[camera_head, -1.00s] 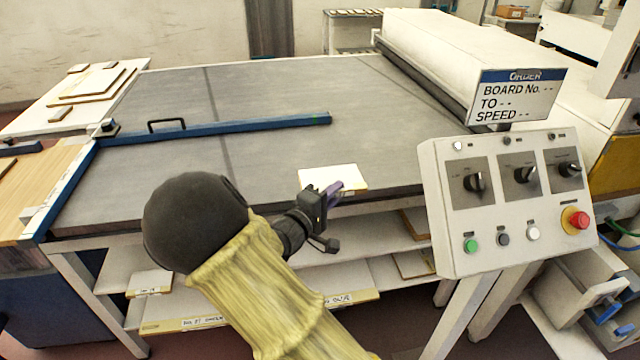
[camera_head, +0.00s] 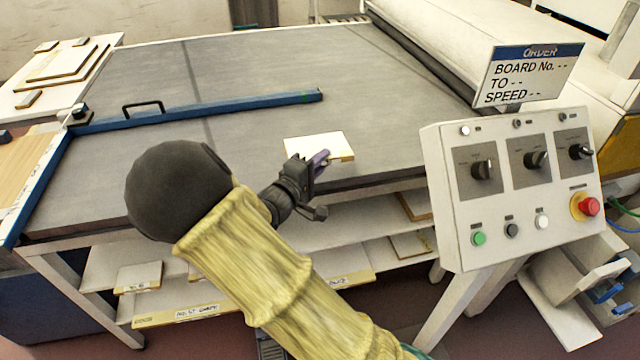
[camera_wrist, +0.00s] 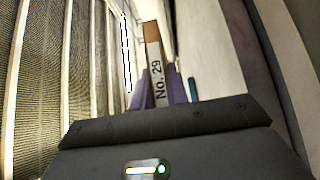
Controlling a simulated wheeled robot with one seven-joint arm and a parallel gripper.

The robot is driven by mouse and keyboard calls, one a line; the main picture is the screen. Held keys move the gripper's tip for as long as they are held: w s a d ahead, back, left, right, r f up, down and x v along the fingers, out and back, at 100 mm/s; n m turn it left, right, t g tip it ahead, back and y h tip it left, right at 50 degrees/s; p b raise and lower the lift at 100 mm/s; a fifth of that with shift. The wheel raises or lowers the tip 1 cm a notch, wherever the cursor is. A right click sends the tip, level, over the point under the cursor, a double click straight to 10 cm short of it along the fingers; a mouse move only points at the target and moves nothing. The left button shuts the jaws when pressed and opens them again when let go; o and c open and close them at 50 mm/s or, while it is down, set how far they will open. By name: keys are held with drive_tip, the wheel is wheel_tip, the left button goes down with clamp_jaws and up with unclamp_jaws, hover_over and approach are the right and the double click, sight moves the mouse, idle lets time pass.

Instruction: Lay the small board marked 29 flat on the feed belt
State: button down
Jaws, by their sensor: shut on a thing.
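A small pale board (camera_head: 316,146) shows at the front edge of the grey feed belt (camera_head: 250,150) in the head view. My gripper (camera_head: 318,163) is shut on the board's near edge, with its purple fingers around that edge. In the wrist view the board's edge label reads No. 29 (camera_wrist: 158,82), and it stands between the purple fingers (camera_wrist: 160,95). The board looks about level at the belt's front part. I cannot tell whether it touches the belt or is a little above it.
A blue bar with a handle (camera_head: 200,108) lies across the belt. A control panel (camera_head: 515,190) with knobs and a red stop button (camera_head: 588,206) stands to the right. Other boards lie on a side table (camera_head: 60,68) and on shelves (camera_head: 140,277) below. The belt's middle is clear.

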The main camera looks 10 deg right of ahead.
wheel_tip(320, 180, down, 6)
drive_tip(key=shift+w+r+b, duration=0.1)
drive_tip(key=shift+b, duration=0.3)
drive_tip(key=shift+d+f+b, duration=0.1)
drive_tip(key=shift+f+b, duration=0.2)
drive_tip(key=shift+f, duration=1.55)
drive_tip(key=shift+f, duration=0.1)
drive_tip(key=c, duration=1.4)
unclamp_jaws()
drive_tip(key=shift+o, duration=0.2)
drive_tip(key=v, duration=1.2)
